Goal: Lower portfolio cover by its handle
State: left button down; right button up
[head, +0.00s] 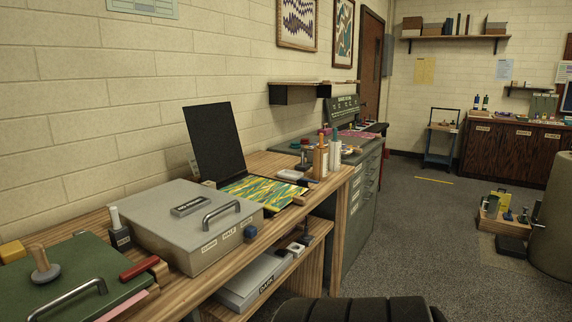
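The portfolio lies open on the wooden bench by the wall. Its black cover (214,138) stands up, leaning back a little towards the wall. I cannot make out a handle on the black cover. A grey box (188,222) with a shut lid and a metal handle (222,211) sits nearer on the bench, to the left of the sheet. Neither of my grippers is in view.
A green lidded case (75,270) with a metal handle lies at the near left. A grey case (250,282) sits on the lower shelf.

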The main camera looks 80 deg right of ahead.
aim_at(213, 133)
jog(key=z, duration=2.15)
